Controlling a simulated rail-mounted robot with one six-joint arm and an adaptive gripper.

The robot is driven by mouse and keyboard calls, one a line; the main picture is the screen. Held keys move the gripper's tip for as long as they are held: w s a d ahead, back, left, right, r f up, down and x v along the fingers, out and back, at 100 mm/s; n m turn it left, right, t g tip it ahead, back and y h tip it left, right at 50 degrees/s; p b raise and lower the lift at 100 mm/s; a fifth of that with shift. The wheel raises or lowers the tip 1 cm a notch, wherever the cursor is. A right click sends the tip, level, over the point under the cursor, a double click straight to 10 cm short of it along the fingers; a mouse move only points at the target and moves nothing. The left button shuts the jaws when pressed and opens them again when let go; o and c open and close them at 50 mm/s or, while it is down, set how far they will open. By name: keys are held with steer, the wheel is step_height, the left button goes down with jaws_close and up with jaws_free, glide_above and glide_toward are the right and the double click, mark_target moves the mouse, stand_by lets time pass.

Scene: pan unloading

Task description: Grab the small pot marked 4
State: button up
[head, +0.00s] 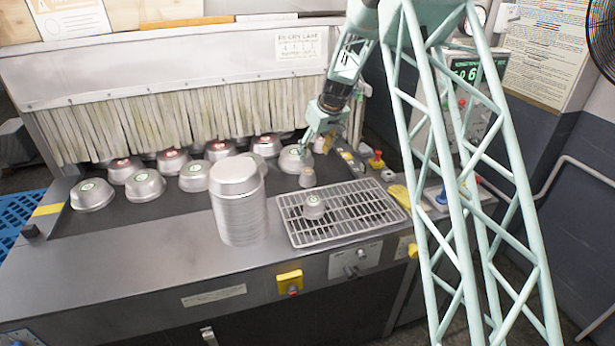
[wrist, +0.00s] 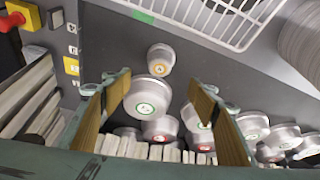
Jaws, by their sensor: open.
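The numbers on the labels are too small to read. My gripper (head: 308,136) is above the right end of the belt, over a larger green-labelled pot (head: 292,160). In the wrist view my gripper (wrist: 158,84) is open and empty, with this larger pot (wrist: 147,98) showing between its fingers and the small pot beyond the fingertips.
Several larger pots with red or green labels, such as this one (head: 145,185), stand along the belt. A tall ribbed metal stack (head: 240,215) stands left of the wire rack (head: 360,223). A strip curtain (head: 190,115) hangs behind. A red button (head: 376,156) sits at the right.

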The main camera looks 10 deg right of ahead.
mark_target(308, 171)
steer(key=shift+f, duration=0.15)
steer(key=shift+x, duration=4.2)
steer(key=shift+f, duration=0.1)
steer(key=shift+p+x, duration=0.45)
steer(key=shift+x, duration=2)
steer(key=c, duration=0.9)
